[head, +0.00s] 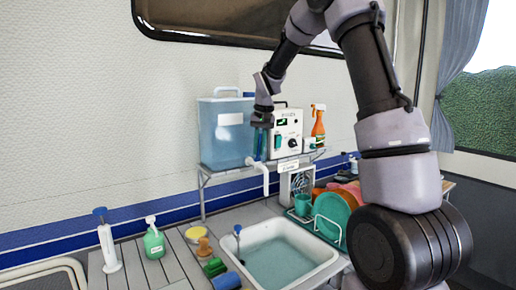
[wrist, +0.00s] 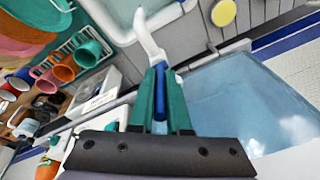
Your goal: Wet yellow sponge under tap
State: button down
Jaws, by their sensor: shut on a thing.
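The white tap (head: 263,172) hangs at the lower front of the blue water tank (head: 225,135), above the sink (head: 280,258). My gripper (head: 264,138) is up at the tap, in front of the tank. In the wrist view its green fingers (wrist: 160,98) are shut on a blue piece (wrist: 160,92), seemingly the tap's handle, with the white spout (wrist: 148,38) just beyond.
A white box with a dial (head: 285,132) and an orange spray bottle (head: 318,125) stand on the shelf right of the tank. A dish rack with plates (head: 332,215) is right of the sink.

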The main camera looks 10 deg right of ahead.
dwell(0.3)
jog(key=c, duration=0.9)
grip_release()
jog(key=shift+r, duration=0.1)
jog(key=v, duration=1)
jog(key=shift+s+r, duration=0.15)
jog(key=shift+r, duration=0.15)
